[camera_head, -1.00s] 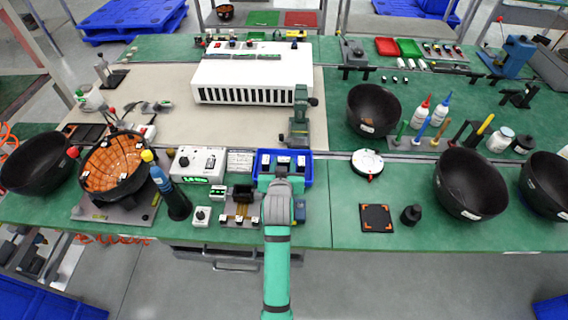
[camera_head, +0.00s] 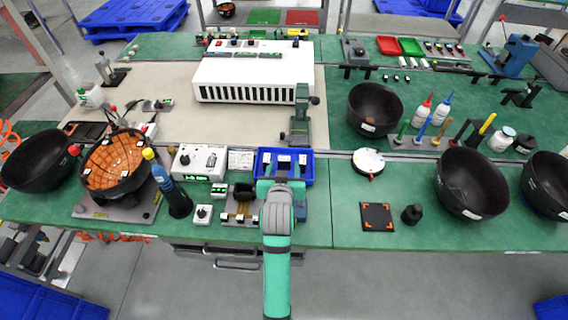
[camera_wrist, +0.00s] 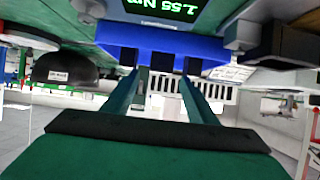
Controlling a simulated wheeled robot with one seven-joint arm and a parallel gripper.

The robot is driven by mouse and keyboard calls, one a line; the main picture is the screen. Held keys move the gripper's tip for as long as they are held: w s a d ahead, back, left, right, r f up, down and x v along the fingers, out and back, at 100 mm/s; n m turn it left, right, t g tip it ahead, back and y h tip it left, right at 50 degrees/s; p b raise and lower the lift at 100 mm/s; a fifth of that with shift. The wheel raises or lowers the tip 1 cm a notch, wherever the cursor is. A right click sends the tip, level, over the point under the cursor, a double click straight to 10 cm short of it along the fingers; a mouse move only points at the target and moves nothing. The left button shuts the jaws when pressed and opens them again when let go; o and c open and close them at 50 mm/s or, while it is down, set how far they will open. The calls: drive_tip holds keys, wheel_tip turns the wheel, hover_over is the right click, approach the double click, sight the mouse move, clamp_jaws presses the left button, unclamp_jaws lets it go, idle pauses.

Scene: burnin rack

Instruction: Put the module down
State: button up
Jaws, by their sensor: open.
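A blue tray (camera_head: 308,168) stands near the table's front edge, with a few small white-topped pieces (camera_head: 284,160) in it. I cannot tell which piece is the module. My gripper (camera_head: 282,182) is just in front of the tray, partly hidden by my wrist. In the wrist view, where the scene shows upside down, the two green fingers of my gripper (camera_wrist: 160,92) are apart and point towards the blue tray (camera_wrist: 170,42). No held piece is visible between them.
Left of the tray are a grey box with a green display (camera_head: 200,162) and a small fixture with a black socket (camera_head: 240,205). A long white slotted box (camera_head: 255,75) stands behind.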

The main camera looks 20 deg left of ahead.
drive_tip(key=v, duration=0.8)
drive_tip(key=shift+s, duration=0.1)
idle(0.3)
